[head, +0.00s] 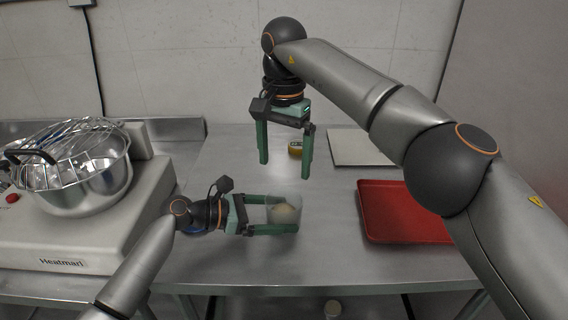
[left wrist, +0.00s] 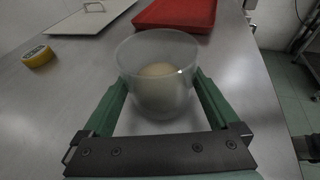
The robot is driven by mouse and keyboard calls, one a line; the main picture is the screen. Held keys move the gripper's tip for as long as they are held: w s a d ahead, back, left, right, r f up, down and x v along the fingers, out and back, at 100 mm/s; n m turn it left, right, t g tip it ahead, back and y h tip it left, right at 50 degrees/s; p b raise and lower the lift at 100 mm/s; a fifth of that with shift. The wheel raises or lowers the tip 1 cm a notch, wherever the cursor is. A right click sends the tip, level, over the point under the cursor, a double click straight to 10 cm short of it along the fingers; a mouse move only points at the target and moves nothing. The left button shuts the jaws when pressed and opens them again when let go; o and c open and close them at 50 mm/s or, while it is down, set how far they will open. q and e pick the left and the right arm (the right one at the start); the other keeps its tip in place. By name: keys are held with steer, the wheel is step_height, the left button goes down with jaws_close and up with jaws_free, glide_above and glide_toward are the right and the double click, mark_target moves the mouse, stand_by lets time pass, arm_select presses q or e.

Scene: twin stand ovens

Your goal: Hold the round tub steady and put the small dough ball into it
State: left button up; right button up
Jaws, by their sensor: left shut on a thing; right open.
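The round tub (head: 291,203) is clear and stands upright on the steel table. The small dough ball (head: 284,213) is pale and lies inside the tub; it also shows through the wall in the left wrist view (left wrist: 159,73). My left gripper (head: 298,213) is shut on the tub (left wrist: 158,98), with one green finger on each side of it. My right gripper (head: 285,162) is open and empty, pointing down above the table, behind and above the tub. No other dough ball shows.
A red tray (head: 400,228) lies on the right. A pale board (head: 352,148) and a yellow tape roll (head: 295,149) lie at the back. A mixer with a steel bowl (head: 84,190) stands on the left. Bare table (head: 330,262) lies in front.

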arm_select(q)
steer(key=o, duration=0.6)
steer(key=v, duration=1.2)
steer(key=shift+s, duration=0.1)
